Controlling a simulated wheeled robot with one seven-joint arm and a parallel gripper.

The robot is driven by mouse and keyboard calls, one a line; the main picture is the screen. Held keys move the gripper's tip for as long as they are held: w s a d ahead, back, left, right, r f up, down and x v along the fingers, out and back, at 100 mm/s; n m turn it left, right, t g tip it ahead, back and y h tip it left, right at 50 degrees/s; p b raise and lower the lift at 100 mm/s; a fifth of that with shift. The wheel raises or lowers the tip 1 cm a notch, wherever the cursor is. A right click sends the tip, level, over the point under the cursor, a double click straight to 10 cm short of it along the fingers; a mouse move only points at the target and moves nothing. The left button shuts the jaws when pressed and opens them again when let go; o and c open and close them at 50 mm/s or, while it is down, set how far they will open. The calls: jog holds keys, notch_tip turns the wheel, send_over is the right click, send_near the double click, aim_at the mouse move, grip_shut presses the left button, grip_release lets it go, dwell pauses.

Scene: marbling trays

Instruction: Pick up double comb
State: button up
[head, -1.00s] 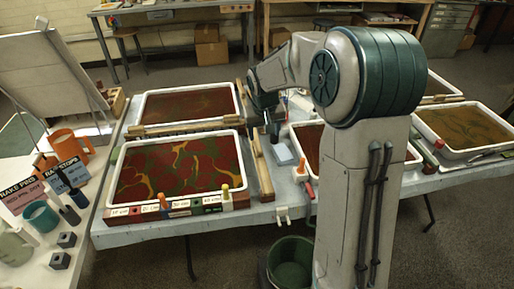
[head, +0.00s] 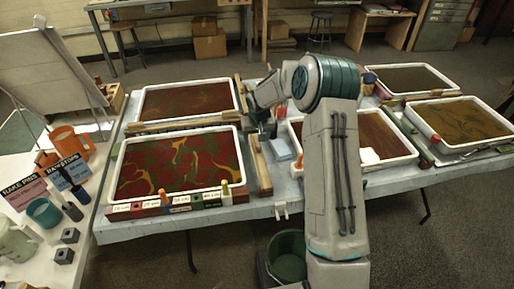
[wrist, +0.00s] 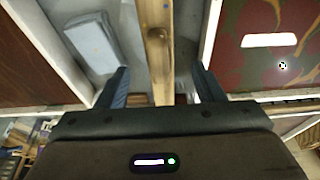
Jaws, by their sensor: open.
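A long wooden comb bar (head: 263,165), which looks like the double comb, lies on the table in the gap beside the near left marbling tray (head: 243,160). In the wrist view the bar (wrist: 155,45) runs lengthwise between the two fingers of my gripper (wrist: 160,72). The fingers are open, one on each side of the bar, with gaps. I cannot tell how far above it they are. In the head view my gripper is at the far part of this gap, mostly hidden by my arm. Any teeth on the bar are not clear.
Another wooden bar (head: 185,125) lies between the two left trays. A pale blue block (wrist: 93,42) lies left of the bar in the wrist view. Trays flank the gap closely, including a right-hand tray (head: 405,155). A green bucket (head: 287,262) stands below the table's front edge.

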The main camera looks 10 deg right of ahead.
aim_at(256, 144)
jog(key=shift+p+x, duration=0.85)
jog(key=shift+x, duration=2.1)
jog(key=shift+w, duration=0.15)
jog(key=c, duration=1)
